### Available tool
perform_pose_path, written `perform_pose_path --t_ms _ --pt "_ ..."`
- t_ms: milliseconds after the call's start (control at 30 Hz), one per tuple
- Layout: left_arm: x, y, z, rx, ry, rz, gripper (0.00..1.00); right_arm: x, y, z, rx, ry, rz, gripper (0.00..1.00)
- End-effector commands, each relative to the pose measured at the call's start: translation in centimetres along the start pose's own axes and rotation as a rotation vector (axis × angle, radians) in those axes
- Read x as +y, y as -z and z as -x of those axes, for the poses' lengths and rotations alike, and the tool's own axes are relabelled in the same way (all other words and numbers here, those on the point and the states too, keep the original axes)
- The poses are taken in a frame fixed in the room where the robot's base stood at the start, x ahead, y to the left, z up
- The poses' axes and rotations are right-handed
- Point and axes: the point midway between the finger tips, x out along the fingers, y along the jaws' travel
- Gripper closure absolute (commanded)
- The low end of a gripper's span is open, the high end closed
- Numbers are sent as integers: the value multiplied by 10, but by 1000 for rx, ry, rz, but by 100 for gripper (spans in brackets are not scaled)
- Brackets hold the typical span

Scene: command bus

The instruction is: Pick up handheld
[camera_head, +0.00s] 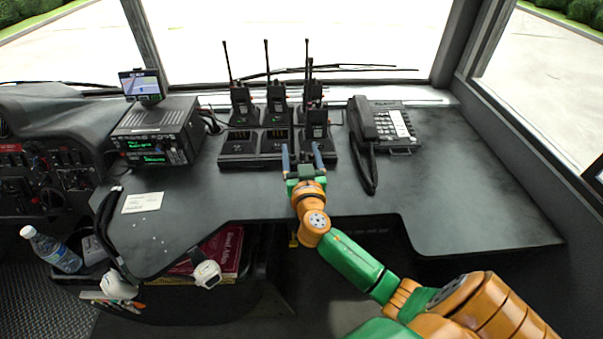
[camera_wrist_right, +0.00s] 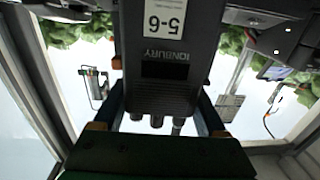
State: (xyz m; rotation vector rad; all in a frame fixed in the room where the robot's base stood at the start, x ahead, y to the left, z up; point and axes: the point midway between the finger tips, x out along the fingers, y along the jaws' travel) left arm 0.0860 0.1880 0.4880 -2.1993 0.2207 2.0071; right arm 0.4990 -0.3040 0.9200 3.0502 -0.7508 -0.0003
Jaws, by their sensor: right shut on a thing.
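My right gripper (camera_head: 302,156) is over the front edge of the charger, its two blue-grey fingers apart. In the right wrist view a dark handheld (camera_wrist_right: 165,70) with a white "5-6" label and the word IONBURY, upside down, fills the space between the fingers, and the gripper is shut on it. I cannot make out this handheld clearly between the fingers in the head view. The black multi-slot charger (camera_head: 240,158) holds several upright handhelds, one at its front right (camera_head: 317,124) and one at its back left (camera_head: 240,100). My left gripper is not in view.
A black desk phone (camera_head: 398,128) with a coiled cord sits right of the charger. A radio console (camera_head: 158,130) with a small screen stands left. A white card (camera_head: 142,203) lies on the dashboard. The right part of the dashboard is clear.

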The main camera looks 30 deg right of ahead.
Motion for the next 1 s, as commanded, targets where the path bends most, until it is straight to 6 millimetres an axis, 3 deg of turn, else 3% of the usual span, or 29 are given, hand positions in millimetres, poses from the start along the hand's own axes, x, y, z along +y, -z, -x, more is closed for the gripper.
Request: perform_pose_path --t_ms 167,433,767,967,1000 --pt "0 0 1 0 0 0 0 0 4 0 1 0 -1 100" --pt "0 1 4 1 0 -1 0 0 35 0 5 2 -6 100" --pt "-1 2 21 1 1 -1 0 8 90 46 4 2 -6 100" --pt "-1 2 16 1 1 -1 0 17 110 96 0 1 -5 100" --pt "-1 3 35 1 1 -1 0 18 121 102 -8 0 -1 100"
